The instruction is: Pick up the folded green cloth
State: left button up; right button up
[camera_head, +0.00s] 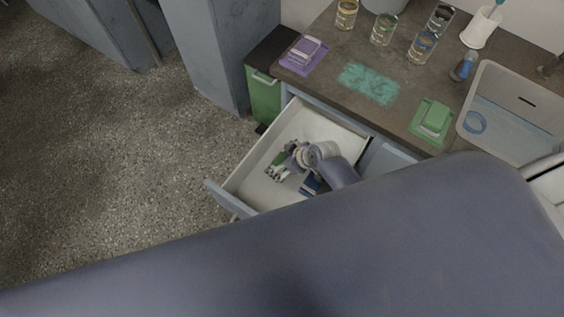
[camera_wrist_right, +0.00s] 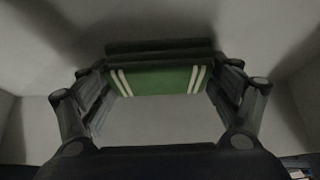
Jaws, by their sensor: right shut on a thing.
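The folded green cloth (camera_head: 279,159) with white stripes is inside the open white drawer (camera_head: 246,185). My right gripper (camera_head: 280,165) reaches down into the drawer and is shut on the cloth. In the right wrist view the green cloth (camera_wrist_right: 160,80) lies between the two fingers of my right gripper (camera_wrist_right: 158,92), with pale stripes near both sides. The drawer floor shows behind it; I cannot tell whether the cloth touches it. My left gripper is not in view.
The drawer walls stand close around.

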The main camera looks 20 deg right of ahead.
aim_at(282, 161)
notch_tip(282, 161, up, 10)
jog(key=shift+p, duration=0.7)
